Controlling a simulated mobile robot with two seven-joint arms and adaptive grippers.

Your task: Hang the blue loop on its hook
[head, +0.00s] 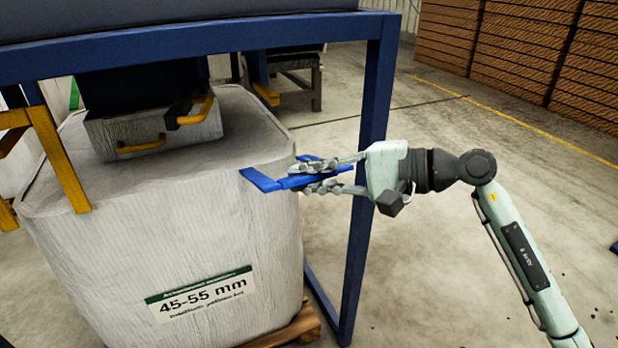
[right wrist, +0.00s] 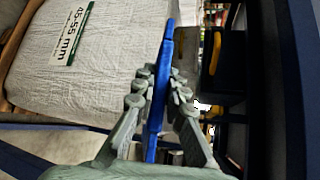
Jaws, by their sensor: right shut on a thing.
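The blue loop (head: 259,180) is a flat blue strap in front of the upper right corner of the big white bag. My right gripper (head: 308,173) comes from the right and is shut on it, with the strap's end sticking out to the left past the fingertips. In the right wrist view, the blue loop (right wrist: 166,55) stands edge-on between the fingers (right wrist: 158,88). Yellow-tipped hooks show above the bag: one (head: 203,109) at the right of the pale block and one (head: 141,148) lower at its front. I cannot tell which belongs to the loop. My left gripper is out of view.
The white bag (head: 200,225), labelled 45-55 mm, stands on a wooden pallet (head: 290,330). A blue frame post (head: 368,150) rises close behind my right gripper. Yellow brackets (head: 58,155) stand at the left. The floor at right is mostly clear, with stacked wooden crates behind.

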